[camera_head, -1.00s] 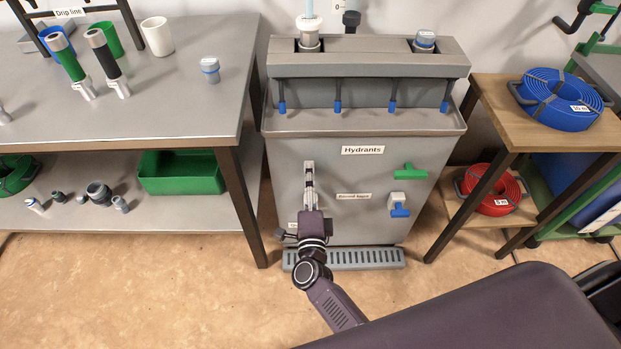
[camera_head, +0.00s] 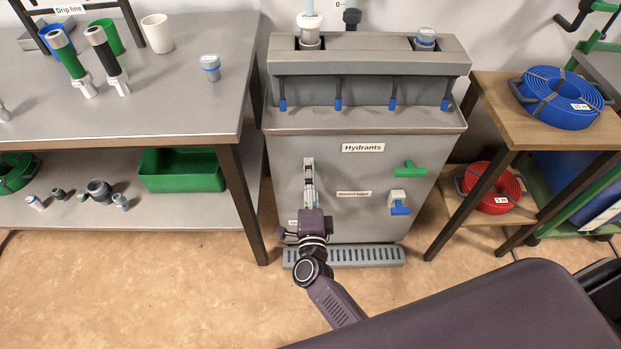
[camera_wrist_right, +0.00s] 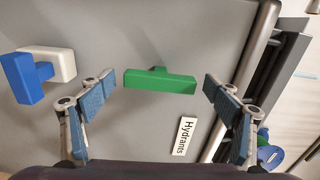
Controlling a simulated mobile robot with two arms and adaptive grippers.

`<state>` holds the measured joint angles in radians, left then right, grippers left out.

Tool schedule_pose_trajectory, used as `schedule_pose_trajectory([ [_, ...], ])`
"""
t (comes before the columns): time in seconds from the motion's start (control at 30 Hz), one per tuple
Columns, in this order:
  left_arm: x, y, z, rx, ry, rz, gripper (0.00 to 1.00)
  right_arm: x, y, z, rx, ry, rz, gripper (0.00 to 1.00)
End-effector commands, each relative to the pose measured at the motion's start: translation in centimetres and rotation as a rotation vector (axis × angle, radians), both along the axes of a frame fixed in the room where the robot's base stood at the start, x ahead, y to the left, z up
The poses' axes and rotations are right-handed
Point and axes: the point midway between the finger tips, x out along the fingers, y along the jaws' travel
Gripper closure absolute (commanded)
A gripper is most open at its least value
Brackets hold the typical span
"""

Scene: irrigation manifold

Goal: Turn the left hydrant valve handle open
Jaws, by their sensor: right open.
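The left hydrant's green handle (camera_wrist_right: 160,80) is in the right wrist view, a straight bar on the grey panel, left of and below the "Hydrants" label on that panel. My right gripper (camera_head: 309,178) is open, with its fingers (camera_wrist_right: 158,84) at either end of the bar and a gap on each side. I cannot tell how far the fingertips are from the panel. In the head view my right gripper hides the left handle. A white and blue fitting (camera_wrist_right: 38,70) sits below the green handle on the panel. My left gripper is not in view.
The hydrant cabinet (camera_head: 285,215) also bears a right green handle (camera_head: 411,168) and a blue one (camera_head: 400,208). A grey bench (camera_head: 185,110) with fittings stands to the left. A wooden table (camera_head: 489,100) with hose coils stands to the right.

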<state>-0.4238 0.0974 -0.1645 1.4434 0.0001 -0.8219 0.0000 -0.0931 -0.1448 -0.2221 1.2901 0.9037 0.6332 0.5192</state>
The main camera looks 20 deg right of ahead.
Motion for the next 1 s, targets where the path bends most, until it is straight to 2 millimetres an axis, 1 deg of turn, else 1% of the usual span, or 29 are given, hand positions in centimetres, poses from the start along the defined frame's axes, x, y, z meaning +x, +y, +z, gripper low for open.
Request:
schedule_pose_trajectory([
  [0.17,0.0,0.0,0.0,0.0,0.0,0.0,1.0,-1.9,0.6,-0.2,0.002,0.004,0.001,0.17],
  [0.4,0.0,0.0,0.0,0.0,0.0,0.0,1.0,-6.9,2.0,-0.2,0.001,0.005,0.002,0.17],
  [0.5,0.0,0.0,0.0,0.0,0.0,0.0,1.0,-8.7,2.5,-0.1,0.001,0.004,0.0,0.17],
  [0.6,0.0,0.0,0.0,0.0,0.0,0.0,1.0,-10.1,2.9,-0.1,0.001,0.003,0.001,0.17],
  [0.77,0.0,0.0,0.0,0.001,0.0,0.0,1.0,-11.3,3.3,-0.1,-0.001,0.003,0.001,0.17],
  [1.0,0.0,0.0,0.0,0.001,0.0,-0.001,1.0,-11.5,3.3,0.0,-0.001,0.001,0.001,0.17],
])
